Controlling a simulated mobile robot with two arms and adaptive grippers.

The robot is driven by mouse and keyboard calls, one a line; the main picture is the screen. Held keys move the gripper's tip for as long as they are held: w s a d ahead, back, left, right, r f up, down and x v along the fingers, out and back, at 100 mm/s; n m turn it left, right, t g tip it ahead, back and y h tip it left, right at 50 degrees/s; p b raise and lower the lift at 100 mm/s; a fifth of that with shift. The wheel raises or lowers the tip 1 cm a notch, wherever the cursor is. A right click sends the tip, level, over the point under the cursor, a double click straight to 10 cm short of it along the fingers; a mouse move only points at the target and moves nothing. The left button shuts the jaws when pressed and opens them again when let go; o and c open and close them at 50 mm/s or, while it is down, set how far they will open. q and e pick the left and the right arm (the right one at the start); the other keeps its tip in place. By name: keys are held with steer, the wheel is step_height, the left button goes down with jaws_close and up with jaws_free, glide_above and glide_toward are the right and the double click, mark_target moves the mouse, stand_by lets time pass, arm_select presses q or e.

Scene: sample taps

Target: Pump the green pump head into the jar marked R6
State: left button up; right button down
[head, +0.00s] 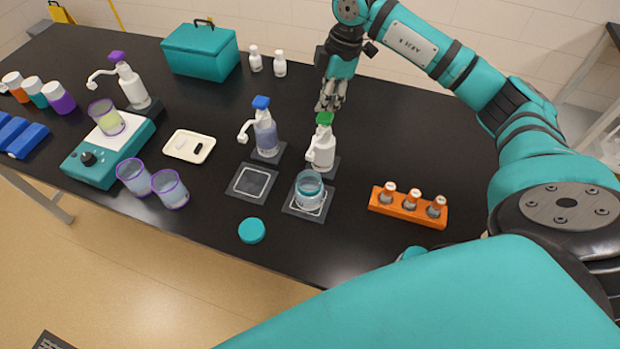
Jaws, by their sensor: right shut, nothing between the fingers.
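The green pump head (324,119) tops a white bottle (324,148) standing on a dark pad at the centre right. Its spout points toward the front left. A clear jar (309,191) with teal-tinted contents or band stands on a white-outlined dark mat in front of that bottle; I cannot read any R6 mark on it. My right gripper (331,103) is shut and empty, fingers pointing down, just behind and above the green pump head in the picture. I cannot tell whether it touches it. My left gripper is not in view.
A blue-topped pump bottle (265,135) stands left of the green one, with an empty outlined mat (252,183) before it. An orange vial rack (408,206) is at right, a teal lid (252,230) in front, a white tray (189,146) and a scale (95,160) at left.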

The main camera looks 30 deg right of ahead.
step_height(320, 180, up, 6)
steer(key=p, duration=0.5)
stand_by(0.4)
stand_by(0.4)
